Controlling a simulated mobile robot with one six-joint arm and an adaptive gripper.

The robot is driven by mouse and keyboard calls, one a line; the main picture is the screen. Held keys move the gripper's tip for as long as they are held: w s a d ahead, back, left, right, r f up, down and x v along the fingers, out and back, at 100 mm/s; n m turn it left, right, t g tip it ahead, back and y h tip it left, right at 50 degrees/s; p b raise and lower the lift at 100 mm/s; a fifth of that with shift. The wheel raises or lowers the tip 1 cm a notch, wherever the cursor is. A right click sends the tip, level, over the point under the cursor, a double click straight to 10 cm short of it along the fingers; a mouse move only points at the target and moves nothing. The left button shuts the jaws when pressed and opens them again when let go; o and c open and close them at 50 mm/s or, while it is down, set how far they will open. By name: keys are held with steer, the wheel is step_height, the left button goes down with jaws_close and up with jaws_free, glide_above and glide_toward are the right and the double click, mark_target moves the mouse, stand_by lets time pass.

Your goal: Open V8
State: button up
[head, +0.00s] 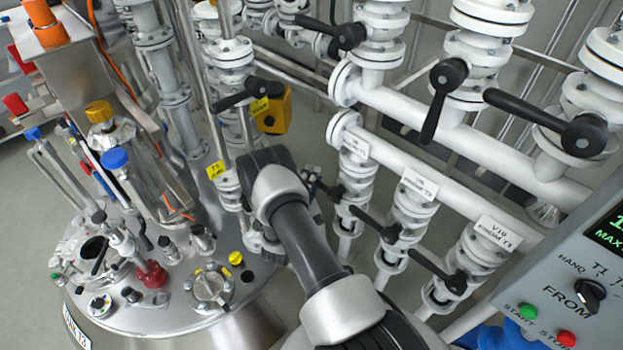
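A white label (355,147) on the lower white pipe sits at the head of the leftmost of three hanging valves; its text is too small to read surely, but it seems to be V8. That white flanged valve (355,185) hangs below it. A black handle (332,191) shows at its left side, partly confused with my gripper (316,182). My gripper is small and dark here, at or very near this handle; whether it touches is unclear. My wrist and arm hide part of the area to the left. The finger opening cannot be made out.
Neighbouring valves have black handles (375,224) and (438,271); the right one is labelled V10 FROM T1 (497,233). Upper valves carry larger black levers (443,95). A steel tank lid (150,290) with fittings lies left. A grey control box (560,275) stands right.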

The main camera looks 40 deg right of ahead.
jaws_close()
steer(key=shift+a, duration=0.15)
stand_by(0.4)
